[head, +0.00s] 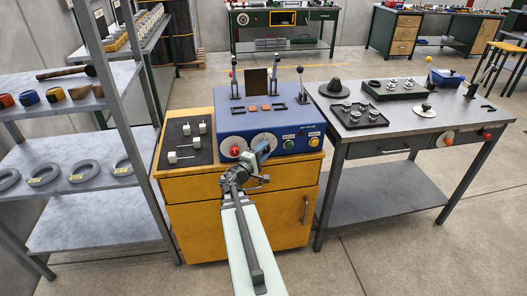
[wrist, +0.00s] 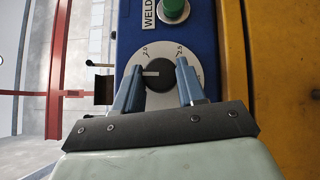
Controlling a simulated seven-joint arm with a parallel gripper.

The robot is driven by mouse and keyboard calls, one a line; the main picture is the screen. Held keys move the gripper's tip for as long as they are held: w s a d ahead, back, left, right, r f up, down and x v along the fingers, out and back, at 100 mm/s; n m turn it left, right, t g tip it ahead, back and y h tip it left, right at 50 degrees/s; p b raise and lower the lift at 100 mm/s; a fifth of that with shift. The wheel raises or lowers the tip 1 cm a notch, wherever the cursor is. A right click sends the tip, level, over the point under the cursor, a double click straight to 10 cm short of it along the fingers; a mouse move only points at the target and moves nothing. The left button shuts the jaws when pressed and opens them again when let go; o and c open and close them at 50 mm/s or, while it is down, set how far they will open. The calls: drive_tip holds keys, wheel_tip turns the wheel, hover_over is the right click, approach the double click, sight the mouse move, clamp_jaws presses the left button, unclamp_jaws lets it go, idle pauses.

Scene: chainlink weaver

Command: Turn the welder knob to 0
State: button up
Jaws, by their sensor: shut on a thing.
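The welder is a blue box (head: 285,112) on a yellow cabinet (head: 180,188). Its front has two round white dials. The left dial has a red knob (head: 235,151). The right dial is partly hidden by my gripper (head: 262,150). In the wrist view a dark round knob (wrist: 160,78) sits on a white dial (wrist: 198,80), beside the label "WELD". Its white pointer line points left in that view. The marks 2.0 and 2.5 are readable; 0 is not visible. My gripper (wrist: 159,70) is shut on this knob, one blue finger on each side.
A green button (wrist: 173,10) is close to the dial; it also shows in the head view (head: 289,144), near a yellow button (head: 314,142). Levers stand on the box. A metal table (head: 440,110) is at right, a shelf rack (head: 80,205) at left.

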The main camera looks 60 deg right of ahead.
drive_tip(key=shift+s+d, duration=0.1)
idle(0.5)
drive_tip(key=o, duration=1)
drive_tip(key=shift+o, duration=0.2)
